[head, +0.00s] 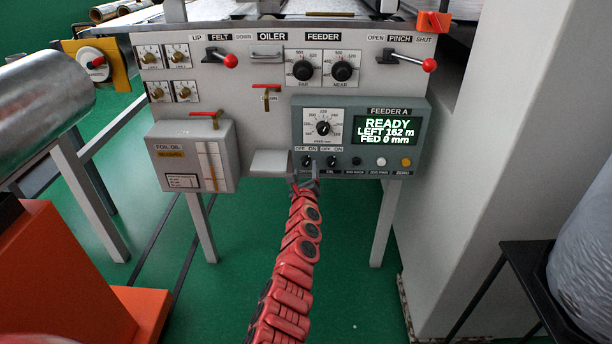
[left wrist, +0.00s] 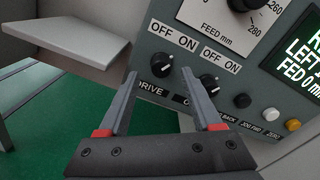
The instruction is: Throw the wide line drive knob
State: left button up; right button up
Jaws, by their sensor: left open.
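The drive knob (head: 307,161) is a small black knob on the lower left of the grey FEEDER A box, under an OFF/ON label. In the left wrist view the drive knob (left wrist: 162,65) shows with DRIVE printed below it and a pale mark on its face. I cannot surely tell its setting. My left gripper (head: 305,181) is open and empty, just below and in front of the knob. In the left wrist view its fingertips (left wrist: 159,73) stand either side of the knob, with no clear contact. The display (head: 387,131) reads READY, LEFT 152 m, FED 0 mm.
A similar OIL knob (head: 331,161) sits close to the right, behind my right-hand finger in the left wrist view. A small grey shelf (head: 271,163) juts out on the left. Black, white and yellow buttons (head: 406,162) line the right. The foil oil box (head: 190,155) hangs farther left.

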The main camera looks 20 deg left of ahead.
pick_arm(q)
jog(key=shift+w+a+f, duration=0.15)
jog(key=shift+w+a, duration=0.05)
jog(key=shift+w, duration=0.2)
jog(key=shift+w+r+b, duration=0.35)
jog(key=shift+w+b, duration=0.05)
jog(key=shift+b, duration=0.05)
jog(key=shift+c, duration=0.3)
grip_shut()
